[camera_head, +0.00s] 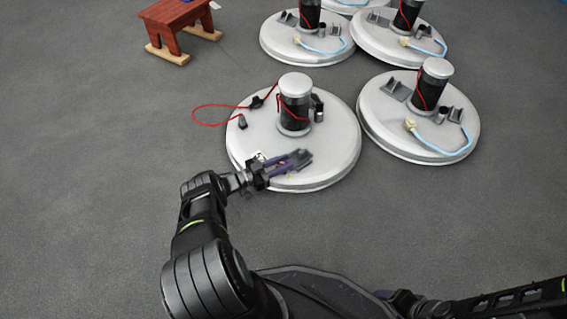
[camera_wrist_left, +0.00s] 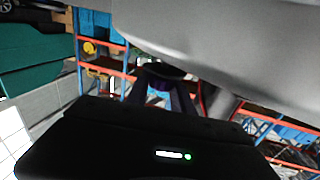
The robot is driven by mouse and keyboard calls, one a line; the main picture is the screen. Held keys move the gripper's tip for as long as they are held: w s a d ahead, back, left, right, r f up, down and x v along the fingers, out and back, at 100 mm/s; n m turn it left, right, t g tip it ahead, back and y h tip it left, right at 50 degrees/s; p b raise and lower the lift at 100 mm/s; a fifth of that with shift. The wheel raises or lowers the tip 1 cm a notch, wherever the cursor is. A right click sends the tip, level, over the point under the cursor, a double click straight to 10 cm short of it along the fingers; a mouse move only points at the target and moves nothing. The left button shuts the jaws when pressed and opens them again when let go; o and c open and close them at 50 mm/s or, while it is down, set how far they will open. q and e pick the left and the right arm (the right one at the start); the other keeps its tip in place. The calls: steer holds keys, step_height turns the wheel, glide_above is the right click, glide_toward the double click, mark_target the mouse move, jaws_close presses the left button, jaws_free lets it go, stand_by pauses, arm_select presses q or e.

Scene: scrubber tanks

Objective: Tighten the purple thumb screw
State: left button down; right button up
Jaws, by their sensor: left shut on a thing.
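My left gripper (camera_head: 287,164) reaches over the near rim of the closest round white tank lid (camera_head: 262,138). In the left wrist view the fingers (camera_wrist_left: 160,92) close around a dark, rounded piece (camera_wrist_left: 163,72) under the lid's grey edge (camera_wrist_left: 225,40). This piece sits where the purple thumb screw would be, but its colour is hard to make out and the fingers mostly cover it. My right arm (camera_head: 520,297) lies along the lower right edge, its gripper unclear.
A black post with a white cap (camera_head: 295,84) stands on the lid. A red cord (camera_head: 215,107) loops off its left side. Several similar lids (camera_head: 420,140) stand behind and right. A small red wooden stool (camera_head: 180,25) is at the back left. The left floor is clear.

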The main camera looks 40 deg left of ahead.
stand_by(0.5)
arm_select(q)
steer(key=c, duration=1.1)
jaws_free()
steer(key=shift+s, duration=0.1)
steer(key=shift+v, duration=3.85)
steer(key=shift+a, duration=0.1)
